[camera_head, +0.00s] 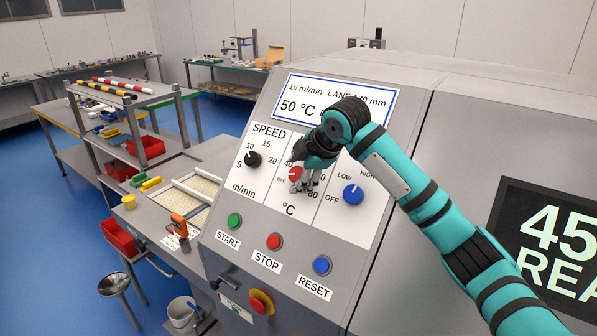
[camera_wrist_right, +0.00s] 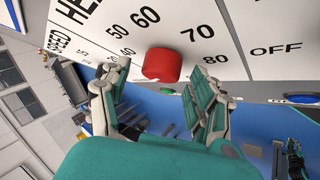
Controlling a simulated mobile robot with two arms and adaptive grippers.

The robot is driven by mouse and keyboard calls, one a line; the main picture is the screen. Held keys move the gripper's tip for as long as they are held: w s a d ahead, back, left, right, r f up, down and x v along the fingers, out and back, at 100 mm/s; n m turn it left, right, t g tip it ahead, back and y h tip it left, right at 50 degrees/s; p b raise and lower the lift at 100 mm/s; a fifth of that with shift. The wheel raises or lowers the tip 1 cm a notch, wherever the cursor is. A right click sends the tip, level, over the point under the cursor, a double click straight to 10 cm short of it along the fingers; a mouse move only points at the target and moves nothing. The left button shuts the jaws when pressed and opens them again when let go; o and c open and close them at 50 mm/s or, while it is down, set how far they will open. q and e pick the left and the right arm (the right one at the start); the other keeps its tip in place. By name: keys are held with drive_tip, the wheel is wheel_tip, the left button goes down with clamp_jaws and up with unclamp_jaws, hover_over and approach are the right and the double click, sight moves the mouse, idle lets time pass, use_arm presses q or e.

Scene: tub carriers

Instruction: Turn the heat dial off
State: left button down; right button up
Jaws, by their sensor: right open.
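The red heat dial (camera_head: 296,173) sits on the white °C scale in the middle of the machine's slanted panel, partly covered by my gripper in the head view. In the right wrist view the red dial (camera_wrist_right: 162,65) shows below the numbers 50 to 80. A small OFF mark lies left of the dial in the head view; which way the dial points I cannot tell. My right gripper (camera_head: 303,183) is open at the dial. In the wrist view its fingers (camera_wrist_right: 160,88) stand apart on either side of the dial. Contact is not clear.
A black speed knob (camera_head: 252,159) is left of the dial and a blue OFF/LOW/HIGH knob (camera_head: 353,194) is right. Below are green start (camera_head: 234,221), red stop (camera_head: 274,241) and blue reset (camera_head: 321,265) buttons, and a red emergency button (camera_head: 261,302).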

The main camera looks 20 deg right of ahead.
drive_tip(key=v, duration=1.2)
idle(0.3)
